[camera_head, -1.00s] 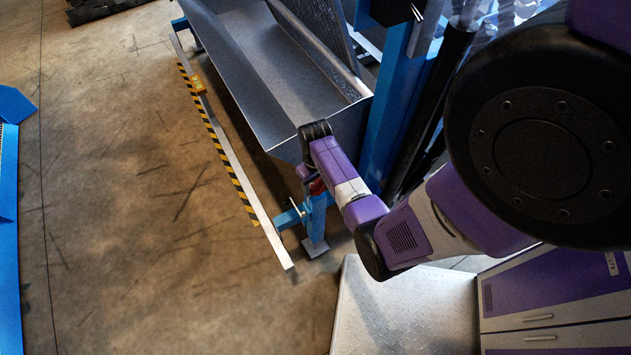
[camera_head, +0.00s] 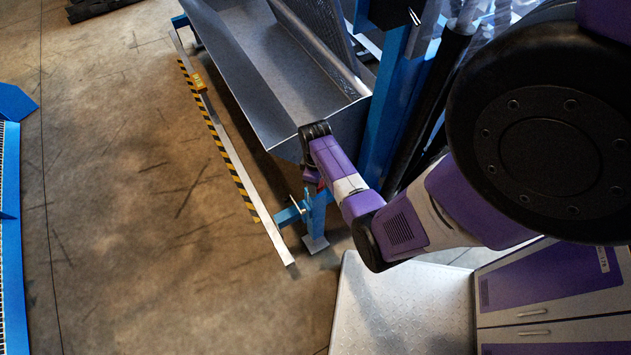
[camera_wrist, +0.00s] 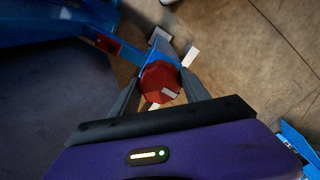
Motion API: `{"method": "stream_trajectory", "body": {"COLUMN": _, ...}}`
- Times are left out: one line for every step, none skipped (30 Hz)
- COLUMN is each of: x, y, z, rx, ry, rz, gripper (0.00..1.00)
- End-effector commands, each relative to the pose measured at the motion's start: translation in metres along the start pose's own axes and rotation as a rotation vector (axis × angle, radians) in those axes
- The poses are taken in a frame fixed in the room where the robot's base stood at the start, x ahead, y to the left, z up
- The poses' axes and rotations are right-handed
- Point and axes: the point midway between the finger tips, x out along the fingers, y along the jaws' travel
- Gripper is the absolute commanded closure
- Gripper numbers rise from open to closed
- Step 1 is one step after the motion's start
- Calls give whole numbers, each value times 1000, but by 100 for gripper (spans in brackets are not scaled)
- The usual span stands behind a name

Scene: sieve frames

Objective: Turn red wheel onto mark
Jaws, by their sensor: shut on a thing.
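The red wheel (camera_wrist: 158,80) is a faceted knob with a white stripe on its face, at the centre of the wrist view. It sits on a blue bracket. My gripper (camera_wrist: 160,92) has one grey finger on each side of the wheel and is shut on it. The white stripe points toward the lower right side of the wheel. I cannot tell for sure which pale part near the wheel is the mark. In the head view my gripper (camera_head: 311,175) is at the blue post below the trough, and only a sliver of red shows there.
A grey metal trough (camera_head: 285,85) is above and behind the post. A rail with yellow-black stripes (camera_head: 228,158) runs along the floor side. A blue upright (camera_head: 388,110) stands right of the trough. The concrete floor at left is mostly clear.

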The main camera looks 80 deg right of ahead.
Motion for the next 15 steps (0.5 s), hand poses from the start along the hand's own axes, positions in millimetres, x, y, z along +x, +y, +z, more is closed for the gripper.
{"method": "stream_trajectory", "body": {"x": -1, "y": 0, "z": -1, "rx": -7, "ry": 2, "rz": 1, "gripper": 87}}
{"method": "stream_trajectory", "body": {"x": -1, "y": 0, "z": -1, "rx": -10, "ry": 2, "rz": 1, "gripper": 87}}
{"method": "stream_trajectory", "body": {"x": 0, "y": 0, "z": -1, "rx": -14, "ry": 2, "rz": 1, "gripper": 87}}
{"method": "stream_trajectory", "body": {"x": 0, "y": 0, "z": -1, "rx": -16, "ry": 2, "rz": 1, "gripper": 87}}
{"method": "stream_trajectory", "body": {"x": 0, "y": 0, "z": -1, "rx": -17, "ry": 2, "rz": 1, "gripper": 87}}
{"method": "stream_trajectory", "body": {"x": 0, "y": 0, "z": -1, "rx": -18, "ry": 2, "rz": 1, "gripper": 87}}
{"method": "stream_trajectory", "body": {"x": 0, "y": 0, "z": -1, "rx": -18, "ry": 2, "rz": 1, "gripper": 87}}
{"method": "stream_trajectory", "body": {"x": 0, "y": 0, "z": -1, "rx": -18, "ry": 2, "rz": 1, "gripper": 87}}
{"method": "stream_trajectory", "body": {"x": 0, "y": 0, "z": -1, "rx": -18, "ry": 2, "rz": 1, "gripper": 87}}
{"method": "stream_trajectory", "body": {"x": 0, "y": 0, "z": -1, "rx": -18, "ry": 2, "rz": 1, "gripper": 87}}
{"method": "stream_trajectory", "body": {"x": 0, "y": 0, "z": -1, "rx": -18, "ry": 3, "rz": 1, "gripper": 87}}
{"method": "stream_trajectory", "body": {"x": 0, "y": 0, "z": -1, "rx": -18, "ry": 3, "rz": 1, "gripper": 87}}
{"method": "stream_trajectory", "body": {"x": 0, "y": 0, "z": -1, "rx": -18, "ry": 3, "rz": 1, "gripper": 87}}
{"method": "stream_trajectory", "body": {"x": 0, "y": 0, "z": -1, "rx": -18, "ry": 3, "rz": 1, "gripper": 87}}
{"method": "stream_trajectory", "body": {"x": 0, "y": 0, "z": -1, "rx": -17, "ry": 3, "rz": 1, "gripper": 44}}
